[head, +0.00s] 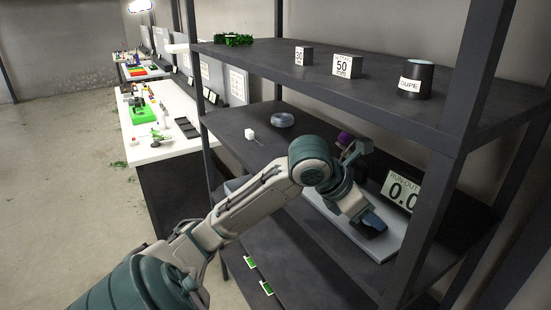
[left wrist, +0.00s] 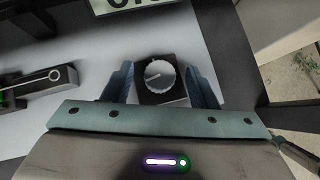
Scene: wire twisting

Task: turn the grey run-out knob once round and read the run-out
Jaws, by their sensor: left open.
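The grey run-out knob (left wrist: 160,75) is a round ribbed dial with a pale pointer line, set on a black block (left wrist: 163,96) in the left wrist view. My left gripper (left wrist: 165,80) is open, with one blue finger on each side of the block. I cannot tell whether the fingers touch it. In the head view my left gripper (head: 374,222) reaches onto the middle shelf and hides the knob. The run-out display (head: 402,190) stands behind it and shows "0.0", partly cut by the shelf post. My right gripper is not in view.
A pale base plate (head: 384,247) lies under the gripper on the shelf (head: 235,122). A black fixture with a metal rod (left wrist: 38,80) stands at the left in the wrist view. Shelf posts (head: 440,190) stand close at the right. A wire coil (head: 282,120) lies farther back.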

